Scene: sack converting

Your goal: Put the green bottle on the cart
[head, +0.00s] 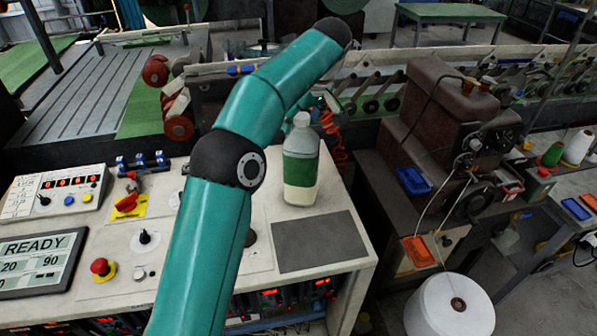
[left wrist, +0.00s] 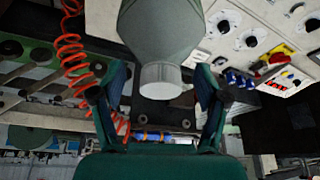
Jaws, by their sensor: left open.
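The green bottle (head: 301,160) stands upright on the pale top of the control desk, behind a dark grey rectangle. It has a pale cap and a green and cream label. My left arm reaches over the desk, and its gripper (head: 306,103) is mostly hidden behind the bottle's top. In the left wrist view, the bottle (left wrist: 161,35) appears upside down, its cap between the two spread fingers of my left gripper (left wrist: 161,82). Gaps show on both sides of the cap. My right gripper is out of view. I cannot make out a cart for certain.
The control desk (head: 345,235) carries knobs, a red button (head: 102,267) and a READY screen (head: 40,262). A brown machine (head: 430,115) stands to the right, with a large white spool (head: 450,308) below it. An orange coiled hose (left wrist: 70,50) hangs near the gripper.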

